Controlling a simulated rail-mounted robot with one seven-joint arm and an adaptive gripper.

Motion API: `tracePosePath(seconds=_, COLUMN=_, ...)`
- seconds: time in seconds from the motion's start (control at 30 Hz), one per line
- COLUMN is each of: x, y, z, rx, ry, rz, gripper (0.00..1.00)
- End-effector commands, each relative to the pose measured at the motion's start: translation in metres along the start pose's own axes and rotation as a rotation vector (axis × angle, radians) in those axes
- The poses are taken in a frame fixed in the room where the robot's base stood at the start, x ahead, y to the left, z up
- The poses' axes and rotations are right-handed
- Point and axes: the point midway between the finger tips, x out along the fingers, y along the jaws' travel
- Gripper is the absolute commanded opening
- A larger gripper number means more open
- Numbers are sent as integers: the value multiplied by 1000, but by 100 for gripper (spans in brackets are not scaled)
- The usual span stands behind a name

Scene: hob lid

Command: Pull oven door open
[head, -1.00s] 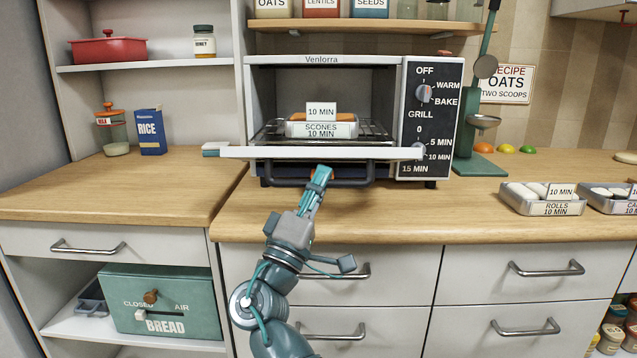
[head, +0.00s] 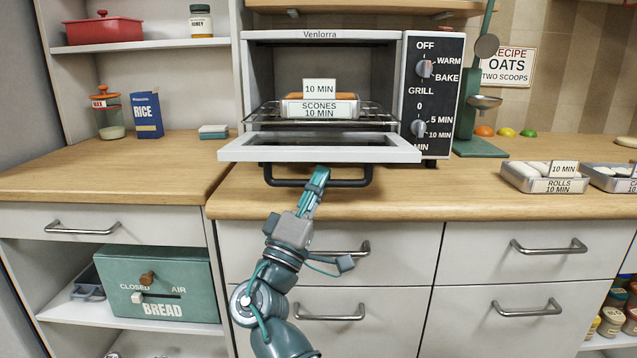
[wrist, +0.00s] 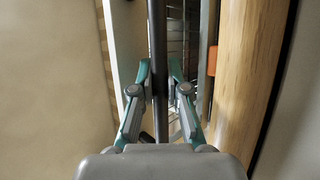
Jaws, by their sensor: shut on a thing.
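The oven (head: 322,35) stands on the wooden counter with its white-framed door (head: 240,152) swung down at the front, so the cavity is open to view. The door's dark handle bar (head: 285,182) hangs below its front edge. My gripper (head: 322,173) reaches up from below and is shut on the handle near its middle. In the wrist view the dark bar (wrist: 157,30) runs between the two teal fingers of my gripper (wrist: 160,75). The fingers hide part of the handle.
A labelled tray of scones (head: 318,107) sits on the wire rack inside the oven. Trays of rolls (head: 545,178) stand on the counter at right. Drawers with metal handles (head: 548,247) lie below the counter. The counter left of the oven has free room in front.

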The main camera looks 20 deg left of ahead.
Motion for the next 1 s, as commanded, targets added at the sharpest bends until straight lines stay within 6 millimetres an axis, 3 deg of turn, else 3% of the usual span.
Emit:
tracePosePath(seconds=0.03, x=0, y=0, z=0, rx=0, ry=0, rz=1, gripper=19)
tracePosePath(seconds=0.17, x=0, y=0, z=0, rx=0, ry=0, rz=1, gripper=40)
tracePosePath(seconds=0.57, x=-3, y=0, z=0, rx=1, ry=1, rz=-1, gripper=40)
tracePosePath(seconds=1.0, x=-57, y=0, z=1, rx=1, ry=3, rz=-2, gripper=40)
